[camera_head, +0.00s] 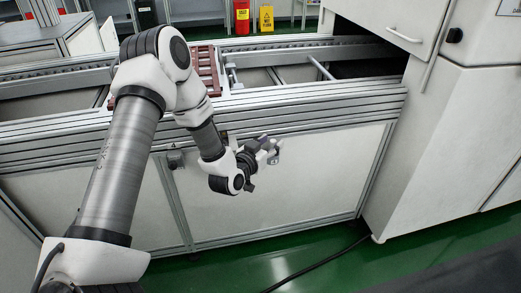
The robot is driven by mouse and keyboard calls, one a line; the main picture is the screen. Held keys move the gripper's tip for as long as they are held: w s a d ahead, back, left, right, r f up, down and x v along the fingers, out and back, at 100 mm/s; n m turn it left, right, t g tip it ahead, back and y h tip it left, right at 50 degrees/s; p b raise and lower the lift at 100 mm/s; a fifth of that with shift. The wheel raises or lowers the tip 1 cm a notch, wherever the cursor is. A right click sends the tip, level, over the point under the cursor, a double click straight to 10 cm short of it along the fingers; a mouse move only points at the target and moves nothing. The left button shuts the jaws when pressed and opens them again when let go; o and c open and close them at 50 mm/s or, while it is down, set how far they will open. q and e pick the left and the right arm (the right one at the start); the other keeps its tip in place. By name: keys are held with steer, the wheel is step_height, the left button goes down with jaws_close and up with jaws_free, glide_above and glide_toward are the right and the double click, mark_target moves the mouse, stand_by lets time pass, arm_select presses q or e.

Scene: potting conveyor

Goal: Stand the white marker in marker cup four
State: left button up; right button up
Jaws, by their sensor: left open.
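My left arm comes in from the left and reaches across to the front of the conveyor. My left gripper (270,151) is small in view, open, in front of the pale panel below the conveyor rail. I see nothing held between its fingers. I cannot make out a white marker or any marker cups in this view. My right gripper is not in view.
The metal-framed conveyor (310,100) runs across the middle. A reddish-brown slatted piece (207,72) lies on it, partly behind my arm. A white cabinet (445,135) stands at right. A black cable (315,265) lies on the green floor.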

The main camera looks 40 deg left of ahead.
arm_select(q)
steer(key=s+r+p, duration=0.2)
steer(key=s, duration=0.8)
steer(key=s+d+f+g+h, duration=0.1)
steer(key=s+d+f+g, duration=0.2)
steer(key=f, duration=0.3)
steer(key=s+d+f+m+g+h, duration=0.1)
steer(key=s+d+f+g, duration=0.15)
steer(key=d+f, duration=0.2)
steer(key=s+d+f+g+h, duration=0.1)
steer(key=s+d+f+g, duration=0.2)
steer(key=f, duration=0.3)
steer(key=s+d+f+g+y, duration=0.15)
steer(key=s+f+g, duration=0.25)
steer(key=s, duration=0.5)
steer(key=s+d+f+g, duration=0.2)
steer(key=s+f+g, duration=0.2)
steer(key=s, duration=0.5)
step_height(320, 180, up, 20)
steer(key=p, duration=2)
steer(key=shift+w, duration=0.35)
